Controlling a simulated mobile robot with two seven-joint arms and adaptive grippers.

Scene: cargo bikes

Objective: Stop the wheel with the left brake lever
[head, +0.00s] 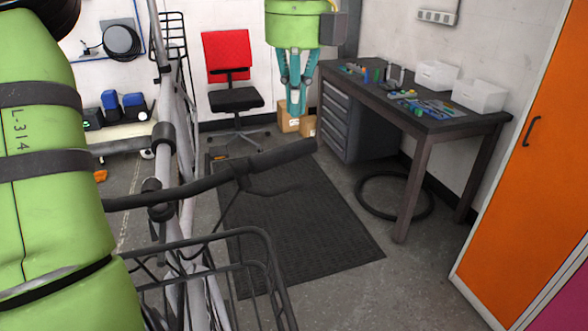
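A bike handlebar with a black grip (285,155) reaches from the left towards the middle of the head view. A thin dark brake lever (275,190) sticks out just below the grip, apart from it. My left gripper (295,105) hangs from the top edge, fingers down, above and behind the grip in the picture. Its teal fingertips look together, with nothing visible between them. It does not visibly touch the lever. My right gripper is out of view. The wheel to be stopped cannot be made out.
A wire basket (270,255) and grey bike frame tubes (188,130) stand near at left. A workbench (430,118) with tools stands at the right, beside an orange cabinet (530,170). A dark mat (300,225) covers clear floor. A red-backed chair (235,98) is at the back.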

